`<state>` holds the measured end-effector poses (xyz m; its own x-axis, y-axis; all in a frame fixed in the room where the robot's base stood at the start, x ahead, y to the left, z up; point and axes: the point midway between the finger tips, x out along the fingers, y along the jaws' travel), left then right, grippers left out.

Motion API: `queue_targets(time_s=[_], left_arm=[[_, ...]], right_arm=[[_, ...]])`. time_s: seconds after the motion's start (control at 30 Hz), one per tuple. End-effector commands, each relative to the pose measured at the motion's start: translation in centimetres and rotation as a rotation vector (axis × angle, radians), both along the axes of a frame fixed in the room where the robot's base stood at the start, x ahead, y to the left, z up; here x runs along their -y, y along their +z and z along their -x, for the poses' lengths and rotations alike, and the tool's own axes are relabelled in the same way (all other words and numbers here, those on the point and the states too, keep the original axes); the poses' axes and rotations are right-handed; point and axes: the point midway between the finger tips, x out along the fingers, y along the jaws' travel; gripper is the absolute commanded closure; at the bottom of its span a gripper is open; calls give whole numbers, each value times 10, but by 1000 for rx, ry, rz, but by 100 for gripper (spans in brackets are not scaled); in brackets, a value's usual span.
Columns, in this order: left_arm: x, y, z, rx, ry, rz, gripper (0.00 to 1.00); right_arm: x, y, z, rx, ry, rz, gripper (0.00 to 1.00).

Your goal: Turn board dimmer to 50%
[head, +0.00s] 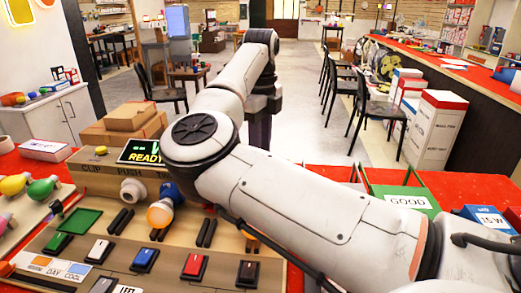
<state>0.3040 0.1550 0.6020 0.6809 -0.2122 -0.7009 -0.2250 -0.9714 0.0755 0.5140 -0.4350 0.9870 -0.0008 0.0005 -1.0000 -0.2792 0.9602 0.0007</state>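The control board (90,272) is a tan panel at the lower left. My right arm crosses the picture from the lower right and hides the board's right part. I can make out no fingertips of either gripper.
A green tray marked GOOD (407,201) and a blue bin marked 15 W (491,221) sit on the red tabletop at right. Coloured bulbs lie left of the board, including a green one (42,187). Cardboard boxes (122,129) stand behind it.

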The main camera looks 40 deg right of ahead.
Motion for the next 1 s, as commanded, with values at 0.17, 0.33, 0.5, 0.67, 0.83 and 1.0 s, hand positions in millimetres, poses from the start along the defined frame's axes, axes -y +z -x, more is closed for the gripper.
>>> queue_targets(time_s=[0.17,0.33,0.5,0.67,0.83,1.0], left_arm=[[0,0,0,-1,0,1,69],[0,0,1,-2,0,1,69],[0,-1,1,-2,0,1,69],[0,-1,1,-2,1,0,69],[0,-1,1,-2,1,0,69],[0,0,1,-2,1,0,69]], right_arm=[[1,2,-1,6,0,3,96],[1,2,-1,5,0,3,55],[0,1,0,2,-1,1,55],[0,4,0,2,-1,1,55],[0,27,-1,6,0,1,55],[1,62,-1,6,1,1,55]])
